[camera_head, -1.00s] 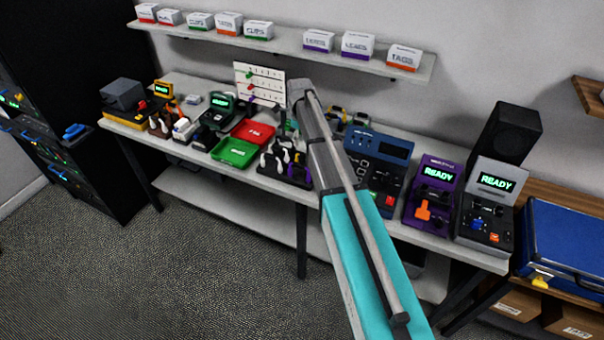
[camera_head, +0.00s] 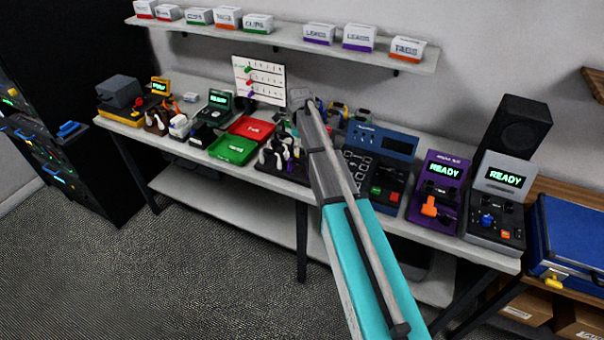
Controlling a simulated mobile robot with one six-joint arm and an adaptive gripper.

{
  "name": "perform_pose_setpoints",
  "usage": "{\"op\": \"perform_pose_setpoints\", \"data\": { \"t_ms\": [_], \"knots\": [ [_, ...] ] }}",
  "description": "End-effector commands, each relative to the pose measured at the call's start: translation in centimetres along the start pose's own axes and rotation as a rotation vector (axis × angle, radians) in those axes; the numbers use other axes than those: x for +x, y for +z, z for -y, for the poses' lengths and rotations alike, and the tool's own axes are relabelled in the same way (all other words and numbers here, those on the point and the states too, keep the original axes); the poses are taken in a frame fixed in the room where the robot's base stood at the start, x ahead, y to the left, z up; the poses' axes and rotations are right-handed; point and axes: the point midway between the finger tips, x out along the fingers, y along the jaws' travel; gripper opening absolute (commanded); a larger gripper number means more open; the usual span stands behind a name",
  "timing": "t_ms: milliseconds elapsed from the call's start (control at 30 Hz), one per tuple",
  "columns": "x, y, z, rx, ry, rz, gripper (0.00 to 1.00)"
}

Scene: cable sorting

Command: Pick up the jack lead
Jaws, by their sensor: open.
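My arm reaches up from the bottom right across the bench, and my gripper (camera_head: 300,98) is at its far end, in front of the back of the bench. It is open, but its fingers are small and hard to make out. A black tray (camera_head: 268,176) just left of my arm holds several pale and dark coiled leads (camera_head: 268,158) and something purple. My arm hides part of this tray. I cannot tell which piece is the jack lead. I see nothing held in the gripper.
Left of the black tray are a green tray (camera_head: 233,149) and a red tray (camera_head: 251,128). A white chart board (camera_head: 259,80) stands behind. Right of my arm are a blue console (camera_head: 380,155), a purple tester (camera_head: 437,190) and a grey tester (camera_head: 497,203). A shelf (camera_head: 300,44) of boxes hangs above.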

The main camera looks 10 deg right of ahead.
Motion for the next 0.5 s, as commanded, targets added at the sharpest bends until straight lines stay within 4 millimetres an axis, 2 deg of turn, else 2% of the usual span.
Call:
{"op": "perform_pose_setpoints", "data": {
  "t_ms": [33,200,500],
  "knots": [
    [0.75,-0.01,0.01,0.000,0.000,0.000,0.66],
    [1.49,-0.01,0.00,0.000,0.000,0.000,0.66],
    [1.58,-0.01,0.01,0.000,0.000,0.000,0.66]
  ]
}}
